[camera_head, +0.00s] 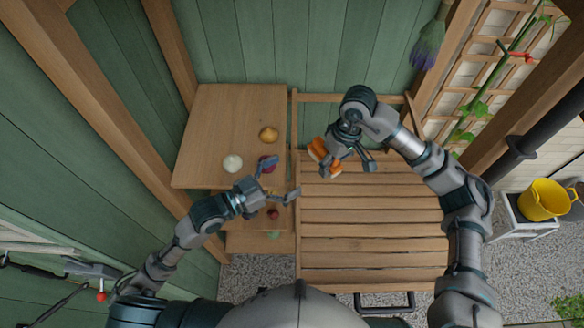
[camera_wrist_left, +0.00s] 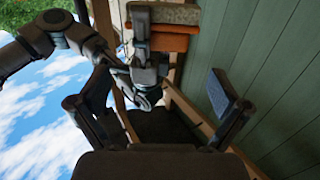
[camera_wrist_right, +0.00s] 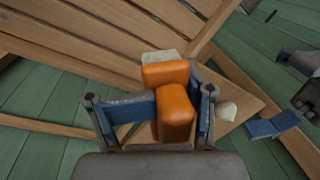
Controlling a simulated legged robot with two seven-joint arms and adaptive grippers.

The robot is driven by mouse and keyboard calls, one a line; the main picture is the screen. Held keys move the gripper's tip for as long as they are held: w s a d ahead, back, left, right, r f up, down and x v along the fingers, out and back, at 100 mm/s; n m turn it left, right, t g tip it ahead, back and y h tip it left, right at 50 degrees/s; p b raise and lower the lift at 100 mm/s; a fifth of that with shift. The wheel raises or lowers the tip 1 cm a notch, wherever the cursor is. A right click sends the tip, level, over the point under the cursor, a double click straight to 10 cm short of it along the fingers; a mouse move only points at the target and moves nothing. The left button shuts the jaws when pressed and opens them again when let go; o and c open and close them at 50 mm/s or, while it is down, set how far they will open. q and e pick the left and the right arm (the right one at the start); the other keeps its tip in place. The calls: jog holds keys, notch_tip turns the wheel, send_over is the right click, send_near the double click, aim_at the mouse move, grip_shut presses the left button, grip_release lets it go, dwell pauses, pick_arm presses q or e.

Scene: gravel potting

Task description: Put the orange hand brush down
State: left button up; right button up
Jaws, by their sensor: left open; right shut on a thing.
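The orange hand brush (camera_wrist_right: 176,108) is between the fingers of my right gripper (camera_wrist_right: 155,108), which is shut on it. In the head view the brush (camera_head: 318,152) is held above the left edge of the slatted bench (camera_head: 370,215), beside the wooden shelf table. In the left wrist view the orange brush (camera_wrist_left: 172,42) shows with a rough grey side on top. My left gripper (camera_head: 278,180) is open and empty over the front right part of the shelf table. Its two spread fingers also show in the left wrist view (camera_wrist_left: 160,105).
Another reddish one (camera_head: 272,214) lies lower down. A yellow bucket (camera_head: 544,200) stands far right. The bench slats are clear.

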aim_at(323, 156)
pick_arm(q)
jog(key=x, duration=1.2)
jog(key=shift+d+r, duration=0.1)
pick_arm(e)
jog(key=shift+d, duration=0.15)
pick_arm(q)
jog(key=c, duration=0.8)
jog(key=shift+c, duration=0.2)
pick_arm(e)
jog(key=o, duration=1.4)
